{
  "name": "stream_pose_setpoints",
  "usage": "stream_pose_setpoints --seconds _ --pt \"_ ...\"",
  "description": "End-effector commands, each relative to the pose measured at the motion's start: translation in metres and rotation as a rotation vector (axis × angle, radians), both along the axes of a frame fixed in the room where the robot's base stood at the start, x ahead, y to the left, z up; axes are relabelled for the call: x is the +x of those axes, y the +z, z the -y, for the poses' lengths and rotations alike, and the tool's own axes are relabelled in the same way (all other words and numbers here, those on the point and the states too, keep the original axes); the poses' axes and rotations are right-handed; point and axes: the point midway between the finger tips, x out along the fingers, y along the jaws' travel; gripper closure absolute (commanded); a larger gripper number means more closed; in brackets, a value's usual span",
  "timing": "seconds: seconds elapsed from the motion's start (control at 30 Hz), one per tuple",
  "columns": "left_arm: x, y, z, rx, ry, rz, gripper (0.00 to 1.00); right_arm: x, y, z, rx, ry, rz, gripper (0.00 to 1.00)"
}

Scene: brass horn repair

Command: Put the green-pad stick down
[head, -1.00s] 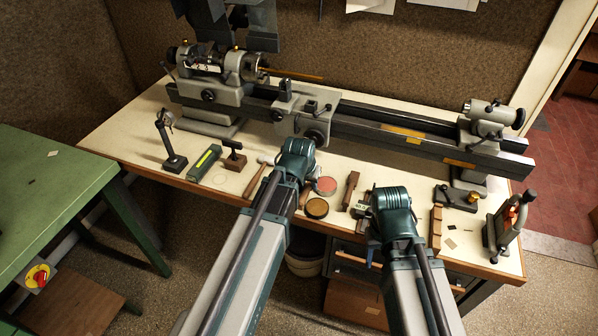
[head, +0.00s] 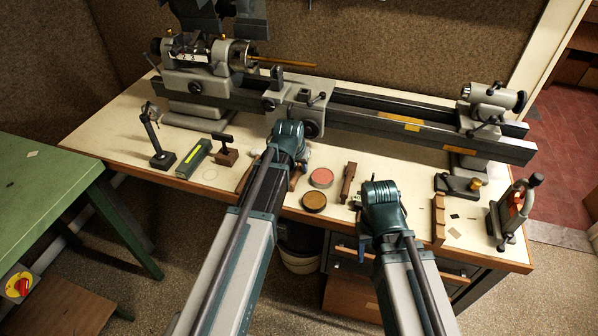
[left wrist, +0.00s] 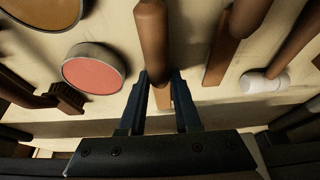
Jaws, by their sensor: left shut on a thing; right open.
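My left gripper (head: 287,150) is over the bench in front of the lathe carriage in the head view, its jaws hidden under the wrist. In the left wrist view its two blue fingers (left wrist: 161,84) are shut on a brown wooden stick (left wrist: 152,32), taken as the green-pad stick. Its green pad does not show, and I cannot tell whether the stick touches the bench. My right gripper (head: 381,212) is open above the bench's front edge; its fingertips are mostly hidden.
A red-topped tin (head: 321,177) and an amber tin (head: 314,201) lie right of the left gripper. A white-headed hammer (left wrist: 265,82) and wooden handles lie close by. The lathe (head: 350,118) stands behind. Bare bench shows around the faint circle (head: 210,173).

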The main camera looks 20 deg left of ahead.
Motion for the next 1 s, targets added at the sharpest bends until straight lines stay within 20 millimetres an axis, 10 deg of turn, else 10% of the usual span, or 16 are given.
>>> stream_pose_setpoints --seconds 0.33,0.37,0.53,1.0 --pt "0.0001 -0.0031 -0.0004 0.000 0.001 0.000 1.00 0.0002 -0.0031 -0.0002 0.000 0.000 0.000 0.50" --pt "0.0000 -0.0029 -0.0003 0.000 0.001 0.000 0.67 0.0002 -0.0029 -0.0002 0.000 0.000 0.000 0.50" --pt "0.0001 -0.0017 -0.0003 0.000 0.001 0.000 0.38 0.0002 -0.0016 -0.0001 0.000 0.000 0.000 0.50" --pt "-0.0010 0.0053 -0.0003 0.000 0.001 0.000 0.38 0.0002 0.0053 -0.0002 0.000 0.000 0.000 0.50"
